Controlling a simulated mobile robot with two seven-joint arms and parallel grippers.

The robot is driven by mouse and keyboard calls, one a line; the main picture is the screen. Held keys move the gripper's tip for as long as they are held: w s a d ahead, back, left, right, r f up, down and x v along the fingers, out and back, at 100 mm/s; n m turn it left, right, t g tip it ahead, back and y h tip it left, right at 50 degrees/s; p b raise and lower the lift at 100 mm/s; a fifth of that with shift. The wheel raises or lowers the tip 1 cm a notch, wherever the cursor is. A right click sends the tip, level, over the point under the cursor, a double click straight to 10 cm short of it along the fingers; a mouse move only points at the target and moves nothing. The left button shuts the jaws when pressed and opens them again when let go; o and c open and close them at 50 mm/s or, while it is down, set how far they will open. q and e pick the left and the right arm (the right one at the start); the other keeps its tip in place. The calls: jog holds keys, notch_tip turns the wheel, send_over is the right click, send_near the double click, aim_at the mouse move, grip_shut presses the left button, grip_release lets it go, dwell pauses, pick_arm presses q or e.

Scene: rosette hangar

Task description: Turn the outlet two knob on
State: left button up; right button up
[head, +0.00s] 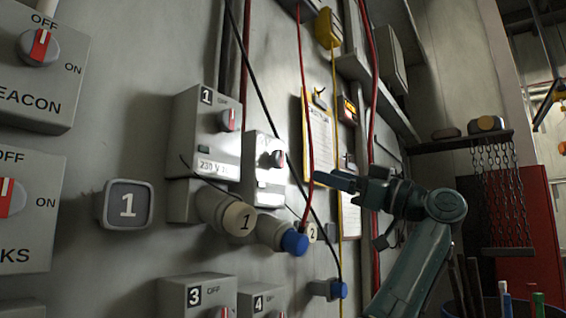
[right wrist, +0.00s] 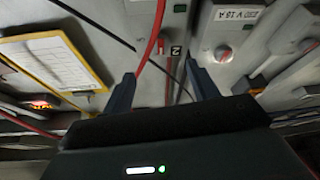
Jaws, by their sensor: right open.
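In the head view, the outlet two box (head: 265,172) is a pale grey box on the wall, right of the box marked 1. Its small knob (head: 278,158) is on the front; its exact setting is too small to tell. My right gripper (head: 326,180) is to the right of that knob, apart from it, with its fingers pointing left. In the right wrist view, the gripper (right wrist: 162,78) is open and empty. A label marked 2 (right wrist: 175,50) shows between and beyond its fingertips. My left gripper is not in view.
The outlet 1 box (head: 205,140) has a red-marked knob (head: 227,120). A red cable (head: 303,90) hangs close to my right fingertips. A blue-capped plug (head: 295,243) sticks out below. A clipboard sheet (head: 318,135) hangs behind. Switch boxes 3 (head: 193,297) and 4 (head: 258,300) are lower.

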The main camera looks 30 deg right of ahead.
aim_at(282, 161)
jog(key=p+x, duration=0.4)
jog(key=x, duration=0.6)
jog(key=shift+r, duration=0.1)
jog(key=shift+w+a+r, duration=0.15)
jog(key=shift+w+a, duration=0.15)
jog(key=shift+w, duration=0.25)
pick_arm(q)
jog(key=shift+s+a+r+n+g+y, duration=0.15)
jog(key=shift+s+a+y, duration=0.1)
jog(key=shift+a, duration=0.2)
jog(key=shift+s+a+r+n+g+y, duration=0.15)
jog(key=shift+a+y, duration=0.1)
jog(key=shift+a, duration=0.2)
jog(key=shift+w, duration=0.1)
pick_arm(e)
jog(key=shift+c, duration=0.2)
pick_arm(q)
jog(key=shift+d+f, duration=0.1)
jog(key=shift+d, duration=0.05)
pick_arm(e)
jog(key=c, duration=0.9)
